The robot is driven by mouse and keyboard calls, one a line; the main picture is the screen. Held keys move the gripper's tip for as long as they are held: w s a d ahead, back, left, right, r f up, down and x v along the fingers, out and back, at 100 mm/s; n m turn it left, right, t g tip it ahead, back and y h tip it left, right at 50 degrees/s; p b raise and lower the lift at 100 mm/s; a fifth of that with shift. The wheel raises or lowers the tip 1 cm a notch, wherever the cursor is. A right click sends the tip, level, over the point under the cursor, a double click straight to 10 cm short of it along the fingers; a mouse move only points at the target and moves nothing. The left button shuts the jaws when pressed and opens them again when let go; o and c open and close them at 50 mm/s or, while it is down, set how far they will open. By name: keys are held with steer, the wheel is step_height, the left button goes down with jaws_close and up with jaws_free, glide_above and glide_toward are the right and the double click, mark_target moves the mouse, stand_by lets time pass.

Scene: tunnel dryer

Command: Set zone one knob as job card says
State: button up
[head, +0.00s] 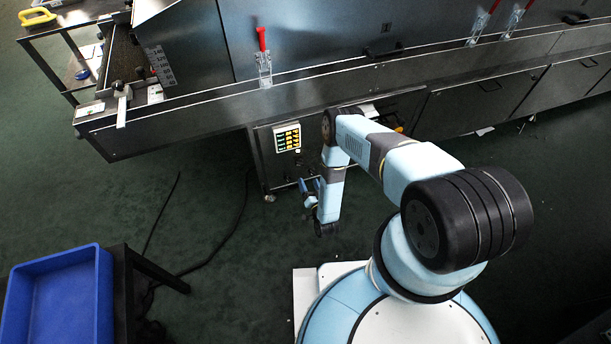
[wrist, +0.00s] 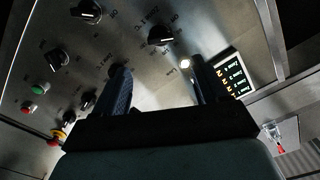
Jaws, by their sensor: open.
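My gripper (wrist: 163,78) is open and empty in front of a grey control panel (wrist: 135,52). Several black knobs with white pointer marks sit on the panel. One knob (wrist: 161,36) lies just beyond and between my fingertips, apart from them. Others are at the upper left (wrist: 87,11), left (wrist: 56,58) and lower left (wrist: 88,100); another is partly hidden behind my left finger. The printed labels are tilted and too small to read surely, so I cannot tell which knob is zone one. In the head view my gripper (head: 311,192) hangs beside the cabinet. No card is clearly identifiable.
A white-framed display (wrist: 233,77) with coloured rows is right of my fingers; it also shows in the head view (head: 287,137). A lit lamp (wrist: 185,63), green button (wrist: 41,89) and red button (wrist: 28,107) are on the panel. A blue bin (head: 58,300) stands lower left.

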steer(key=shift+v, duration=1.45)
